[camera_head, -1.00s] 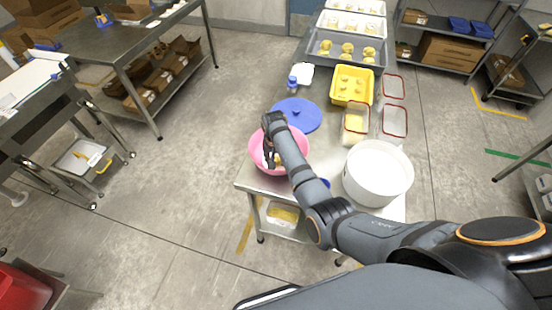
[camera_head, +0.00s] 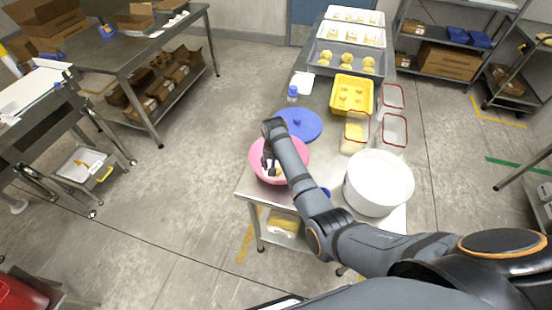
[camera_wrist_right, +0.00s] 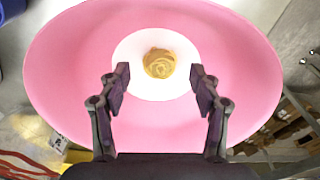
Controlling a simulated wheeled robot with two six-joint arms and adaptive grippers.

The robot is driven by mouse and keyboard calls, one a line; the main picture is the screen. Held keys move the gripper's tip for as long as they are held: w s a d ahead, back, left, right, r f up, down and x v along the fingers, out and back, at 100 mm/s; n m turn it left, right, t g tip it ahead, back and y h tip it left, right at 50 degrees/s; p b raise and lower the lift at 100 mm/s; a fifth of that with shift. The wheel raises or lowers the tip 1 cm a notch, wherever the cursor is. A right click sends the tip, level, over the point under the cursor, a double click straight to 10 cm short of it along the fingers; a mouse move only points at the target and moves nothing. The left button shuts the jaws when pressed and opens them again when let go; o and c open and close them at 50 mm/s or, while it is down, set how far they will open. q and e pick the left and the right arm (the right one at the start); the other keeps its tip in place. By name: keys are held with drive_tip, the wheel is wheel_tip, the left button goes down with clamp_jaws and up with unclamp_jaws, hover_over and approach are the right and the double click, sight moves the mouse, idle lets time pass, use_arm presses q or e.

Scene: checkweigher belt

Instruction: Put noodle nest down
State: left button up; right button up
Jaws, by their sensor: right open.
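The tan noodle nest (camera_wrist_right: 159,63) lies on a white round area (camera_wrist_right: 126,50) at the bottom of the pink bowl (camera_wrist_right: 70,70), in the right wrist view. In the head view the pink bowl (camera_head: 297,158) stands at the left edge of the steel table, partly hidden by my right arm. My right gripper (camera_wrist_right: 160,80) is open over the bowl, its fingers spread to either side just short of the nest. In the head view the right gripper (camera_head: 270,163) points down into the bowl. My left gripper is not in view.
A blue lid (camera_head: 302,124) lies just behind the bowl. A white tub (camera_head: 378,182) stands to the right. Red-rimmed clear containers (camera_head: 393,132), a yellow tray (camera_head: 352,94) and a grey tray of nests (camera_head: 322,70) fill the table further back.

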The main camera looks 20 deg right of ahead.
wheel_tip(320, 180, up, 11)
drive_tip(key=s+b, duration=0.1)
drive_tip(key=shift+a, duration=0.35)
drive_tip(key=shift+s, duration=0.1)
